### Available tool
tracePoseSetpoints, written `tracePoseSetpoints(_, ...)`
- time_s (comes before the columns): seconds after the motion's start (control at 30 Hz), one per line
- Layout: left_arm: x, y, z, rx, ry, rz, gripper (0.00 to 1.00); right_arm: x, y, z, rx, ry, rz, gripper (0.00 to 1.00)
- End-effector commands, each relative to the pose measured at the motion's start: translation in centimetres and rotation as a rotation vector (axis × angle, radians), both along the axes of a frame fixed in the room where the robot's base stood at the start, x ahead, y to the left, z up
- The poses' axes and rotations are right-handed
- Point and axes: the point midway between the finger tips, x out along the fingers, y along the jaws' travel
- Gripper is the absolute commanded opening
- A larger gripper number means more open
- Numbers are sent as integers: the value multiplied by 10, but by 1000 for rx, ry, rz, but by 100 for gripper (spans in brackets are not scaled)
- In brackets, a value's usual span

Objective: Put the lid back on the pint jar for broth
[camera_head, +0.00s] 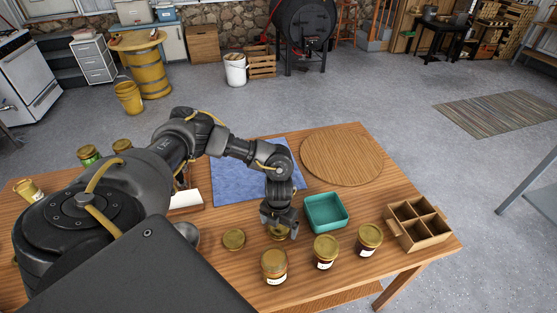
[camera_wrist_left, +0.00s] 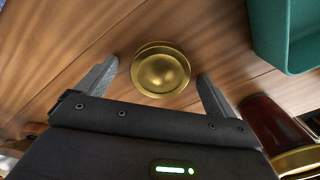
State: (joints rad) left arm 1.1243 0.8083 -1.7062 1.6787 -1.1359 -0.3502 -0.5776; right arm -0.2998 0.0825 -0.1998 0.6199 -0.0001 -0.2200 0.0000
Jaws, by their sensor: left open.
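My left gripper (camera_head: 280,229) points down over the table, its fingers open on either side of a round gold lid (camera_wrist_left: 160,74). In the left wrist view the lid lies between the fingertips, with a gap on both sides. In the head view my gripper partly hides this lid (camera_head: 279,235). A second gold lid-like disc (camera_head: 234,239) lies to its left. A labelled jar with pale contents (camera_head: 273,268) stands in front, with a gold top. Two darker jars (camera_head: 326,253) (camera_head: 369,240) with gold tops stand to the right. I cannot tell which jar is for broth. My right gripper is out of view.
A teal bin (camera_head: 325,225) stands close to the right of my gripper. A divided wooden box (camera_head: 424,239) is at the table's right end. A blue cloth (camera_head: 235,180) and round wooden board (camera_head: 342,155) lie behind. More jars (camera_head: 88,155) stand at the left.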

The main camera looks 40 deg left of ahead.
Motion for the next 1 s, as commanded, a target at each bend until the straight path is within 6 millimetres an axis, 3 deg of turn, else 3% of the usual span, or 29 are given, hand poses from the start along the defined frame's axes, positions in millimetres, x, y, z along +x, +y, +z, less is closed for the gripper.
tracePoseSetpoints(0.27, 0, 0, 0, 0, 0, 0, 93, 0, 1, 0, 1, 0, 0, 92)
tracePoseSetpoints(0.63, 0, 0, 0, 0, 0, 0, 47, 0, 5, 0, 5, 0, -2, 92)
tracePoseSetpoints(1.0, 1, -1, 7, -2, -1, -1, 47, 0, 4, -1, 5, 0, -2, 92)
